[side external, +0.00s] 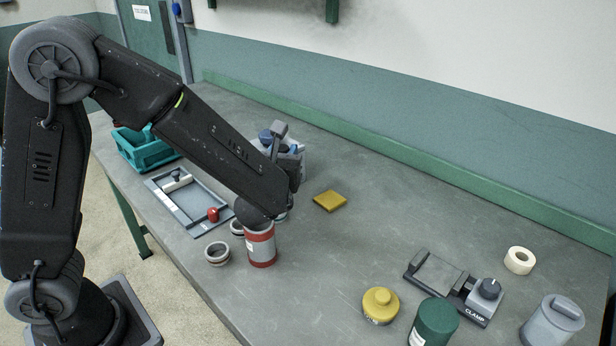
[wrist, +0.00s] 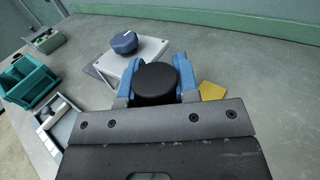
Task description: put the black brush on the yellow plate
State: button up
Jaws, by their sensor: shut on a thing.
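The black brush (wrist: 156,86) shows as a round dark top between the blue fingers of my gripper (wrist: 155,74) in the wrist view. My gripper is shut on it. The brush's lower part is hidden, and I cannot tell whether it touches the bench. The yellow plate (side external: 330,201) lies flat on the bench, right of my arm's end in the side view. Part of it also shows in the wrist view (wrist: 212,90), just right of the right finger. Nothing is visible on the plate. In the side view my arm hides most of the gripper and the brush.
A grey machine with a blue knob (wrist: 124,43) stands close by the gripper. A red can (side external: 261,250), rings (side external: 217,253), a grey tray (side external: 178,213) and a teal crate (side external: 147,153) are left. A clamp (side external: 435,271) is right. Bench around the plate is clear.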

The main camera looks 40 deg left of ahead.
jog(key=w, duration=1.5)
jog(key=f, duration=0.9)
jog(key=shift+s+d+f, duration=0.1)
jog(key=shift+d+f, duration=0.1)
jog(key=shift+d, duration=0.15)
jog(key=o, duration=0.9)
jog(key=shift+f, duration=0.15)
jog(key=shift+o, duration=0.2)
